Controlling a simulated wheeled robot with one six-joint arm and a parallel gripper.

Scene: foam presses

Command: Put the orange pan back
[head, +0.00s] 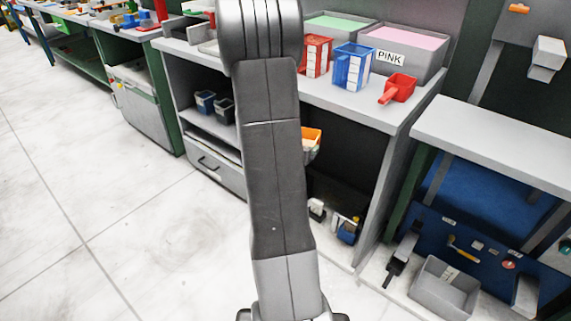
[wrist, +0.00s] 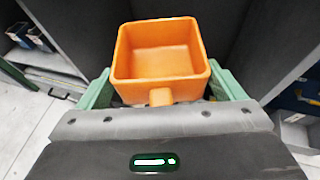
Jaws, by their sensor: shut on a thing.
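The orange pan (wrist: 160,62) is a square, open, empty scoop with a short handle pointing toward my wrist. My gripper (wrist: 162,88) has its green fingers on both sides of the pan and is shut on it. In the head view only a bit of the orange pan (head: 313,134) shows past the right side of my arm, in front of the bench's dark open space. My arm hides the rest of the pan and most of my gripper there.
On the grey bench top (head: 350,101) stand a red container (head: 316,55), a blue container (head: 352,66), a red pan (head: 398,87) and a bin labelled PINK (head: 415,55). Dark cups (head: 213,104) sit on a shelf below. A grey bin (head: 445,287) is low at right. The floor at left is clear.

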